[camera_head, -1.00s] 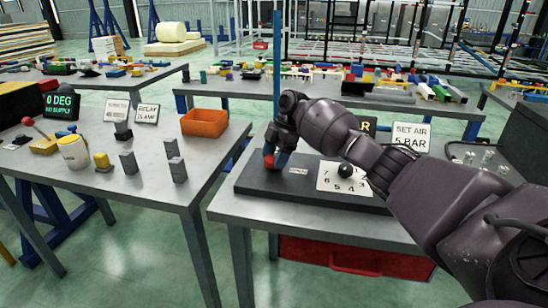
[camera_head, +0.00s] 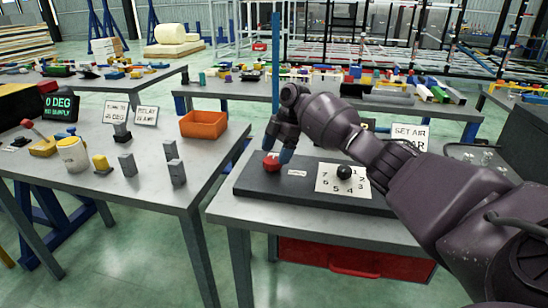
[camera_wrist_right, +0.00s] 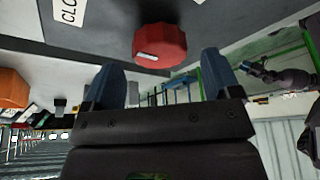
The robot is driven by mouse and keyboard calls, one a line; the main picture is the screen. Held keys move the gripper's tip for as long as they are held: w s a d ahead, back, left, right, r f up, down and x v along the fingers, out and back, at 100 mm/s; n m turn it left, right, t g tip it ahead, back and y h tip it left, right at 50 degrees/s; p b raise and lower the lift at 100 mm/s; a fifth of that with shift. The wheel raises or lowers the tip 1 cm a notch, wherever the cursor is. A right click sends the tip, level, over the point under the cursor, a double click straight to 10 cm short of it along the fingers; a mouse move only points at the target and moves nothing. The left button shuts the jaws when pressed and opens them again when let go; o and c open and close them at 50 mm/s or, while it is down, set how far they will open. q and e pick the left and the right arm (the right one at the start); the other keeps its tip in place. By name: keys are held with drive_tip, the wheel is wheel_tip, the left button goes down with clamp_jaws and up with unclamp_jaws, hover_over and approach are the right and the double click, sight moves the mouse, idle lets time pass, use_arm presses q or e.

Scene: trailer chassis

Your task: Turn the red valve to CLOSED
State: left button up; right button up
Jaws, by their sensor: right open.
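The red valve (camera_head: 271,162) is a knob near the left end of a dark panel (camera_head: 250,181) on the right-hand table. In the right wrist view the red knob (camera_wrist_right: 160,45) shows a short white mark on its side. A white label (camera_wrist_right: 68,10) reading "CLO", cut off by the edge, lies to its left. My right gripper (camera_head: 277,149) is just above the knob. In the wrist view its blue fingers (camera_wrist_right: 161,82) are apart with nothing between them, and the knob appears beyond their tips. My left gripper is not in view.
A white numbered dial card (camera_head: 343,182) with a black knob (camera_head: 344,172) is right of the valve on the panel. A sign (camera_head: 409,136) stands behind, partly covered by my arm.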

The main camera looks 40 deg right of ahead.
drive_tip(key=v, duration=0.8)
drive_tip(key=shift+r, duration=0.2)
